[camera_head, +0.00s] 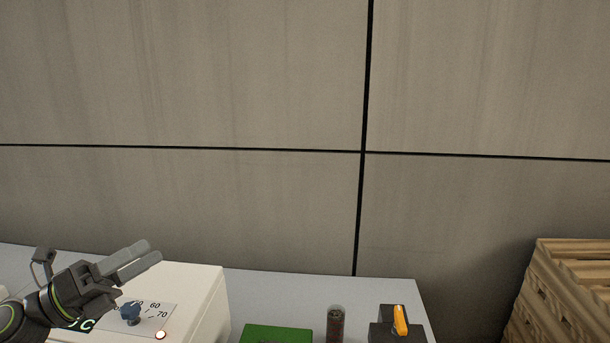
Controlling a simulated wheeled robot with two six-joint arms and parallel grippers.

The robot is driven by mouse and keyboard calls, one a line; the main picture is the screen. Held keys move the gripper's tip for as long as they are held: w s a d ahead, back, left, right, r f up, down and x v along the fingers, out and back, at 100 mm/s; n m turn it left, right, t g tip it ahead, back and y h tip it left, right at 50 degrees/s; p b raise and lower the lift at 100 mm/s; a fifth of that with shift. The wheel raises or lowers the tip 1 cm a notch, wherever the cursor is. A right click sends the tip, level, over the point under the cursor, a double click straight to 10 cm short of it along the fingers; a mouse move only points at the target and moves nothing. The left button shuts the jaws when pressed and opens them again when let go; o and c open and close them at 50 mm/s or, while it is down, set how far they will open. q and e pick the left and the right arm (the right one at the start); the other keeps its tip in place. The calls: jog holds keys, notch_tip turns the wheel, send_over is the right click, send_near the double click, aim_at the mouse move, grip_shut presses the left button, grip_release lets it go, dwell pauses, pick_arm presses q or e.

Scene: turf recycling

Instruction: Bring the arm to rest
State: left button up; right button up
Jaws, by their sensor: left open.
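My left gripper (140,261) comes in from the lower left and points to the right. It is open and empty, with its two fingers seen nearly edge-on. My right gripper is not in view.
A grey table (270,289) holds the white box, a green block (278,334), a dark cylinder (335,322) and a black device with an orange lever (400,321). Wooden pallets (565,300) stand right. A panelled wall is behind.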

pick_arm(q)
jog(key=s+a+f+n+t+y, duration=0.25)
jog(key=a+f+n+y, duration=0.25)
jog(key=f+n+y, duration=0.8)
jog(key=s+a+f+n+t+y, duration=0.25)
jog(key=a+f+n+y, duration=0.4)
jog(key=n, duration=1.05)
jog(key=s+d+f+n+g, duration=0.4)
jog(key=s+f+g, duration=0.2)
jog(key=s+f, duration=0.4)
jog(key=s+d+f+n+g, duration=0.4)
jog(key=s+f+g, duration=0.3)
jog(key=s, duration=0.5)
notch_tip(320, 180, down, 32)
jog(key=s+a+g+b, duration=0.1)
jog(key=a+g+b, duration=0.1)
jog(key=b, duration=0.4)
jog(key=s+d+f+b, duration=0.1)
jog(key=s+f+b, duration=0.3)
jog(key=s+f, duration=1.1)
notch_tip(320, 180, down, 4)
jog(key=shift+d+f+g+h, duration=0.1)
jog(key=shift+d+g+h, duration=0.2)
jog(key=shift+g+h, duration=0.1)
